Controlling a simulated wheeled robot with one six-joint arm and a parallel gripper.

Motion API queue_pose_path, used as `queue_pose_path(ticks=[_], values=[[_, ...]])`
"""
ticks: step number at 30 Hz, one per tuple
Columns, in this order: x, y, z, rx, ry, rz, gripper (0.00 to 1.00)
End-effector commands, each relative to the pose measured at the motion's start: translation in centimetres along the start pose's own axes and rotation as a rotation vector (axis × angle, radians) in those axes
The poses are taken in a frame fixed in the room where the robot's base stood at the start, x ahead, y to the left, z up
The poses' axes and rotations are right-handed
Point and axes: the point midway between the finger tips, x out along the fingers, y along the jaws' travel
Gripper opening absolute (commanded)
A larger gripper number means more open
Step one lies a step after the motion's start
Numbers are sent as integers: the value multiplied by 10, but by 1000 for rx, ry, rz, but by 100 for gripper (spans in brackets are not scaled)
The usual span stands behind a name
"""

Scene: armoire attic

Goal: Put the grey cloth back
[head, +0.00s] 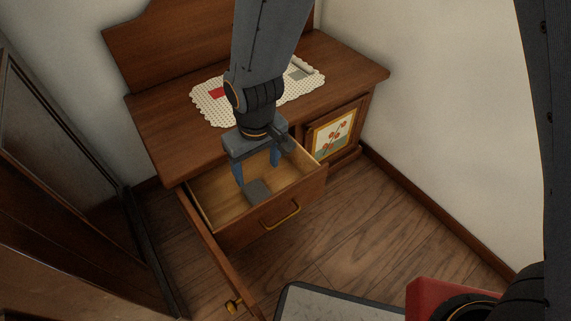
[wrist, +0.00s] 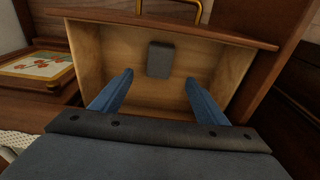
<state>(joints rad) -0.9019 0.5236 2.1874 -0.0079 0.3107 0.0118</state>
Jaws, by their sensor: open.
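A small dark grey folded piece, which looks like the grey cloth (head: 257,190), lies on the floor of the open wooden drawer (head: 262,233), close to its front. It also shows in the wrist view (wrist: 159,60), in the drawer (wrist: 205,68) beyond my fingertips. My gripper (head: 257,173) points down into the drawer with its two blue fingers apart and nothing between them. In the wrist view my gripper (wrist: 159,78) has a finger on each side of the cloth's line. The fingers appear apart from the cloth; their exact height above the drawer floor is unclear.
On the desk top (head: 163,137) lies a dotted white mat (head: 207,108) with a red piece (head: 217,93) and another greyish piece (head: 300,71). A flower-painted door (head: 333,134) is right of the drawer. An open door with a brass knob (head: 233,305) stands at left.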

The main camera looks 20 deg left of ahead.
Motion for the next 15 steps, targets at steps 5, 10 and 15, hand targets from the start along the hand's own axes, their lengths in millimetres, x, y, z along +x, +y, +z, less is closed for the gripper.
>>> queue_pose_path(ticks=[5,10,15], values=[[-18,6,5,24,1,-1,68],[-67,23,29,98,-2,-8,68],[-117,36,67,184,-12,-24,68]])
